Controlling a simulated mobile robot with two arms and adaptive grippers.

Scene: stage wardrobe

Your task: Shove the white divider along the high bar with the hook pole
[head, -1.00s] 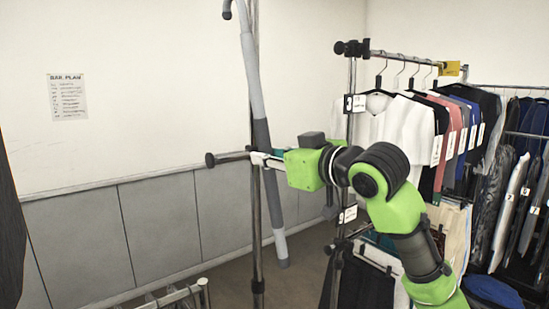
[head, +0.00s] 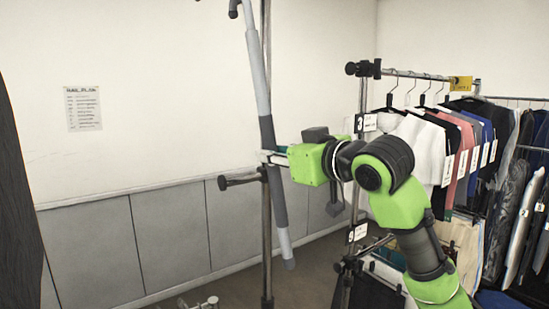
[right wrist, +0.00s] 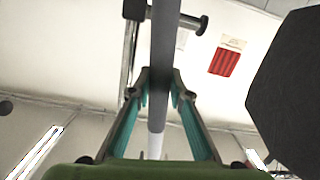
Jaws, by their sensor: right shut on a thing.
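The hook pole (head: 258,80) is long and grey with a dark grip section, and stands nearly upright, leaning slightly. The high bar (head: 425,76) runs back to the right. A white square tag (head: 369,123) with a dark number is near its front end; I cannot tell whether this is the white divider. My left gripper is out of view.
A metal post (head: 266,220) with a side peg (head: 238,181) stands close behind the pole. Shirts (head: 418,140) hang from the high bar near a yellow tag (head: 460,83). A lower white tag (head: 357,232) is below. The wall at left is clear except for a paper (head: 83,108).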

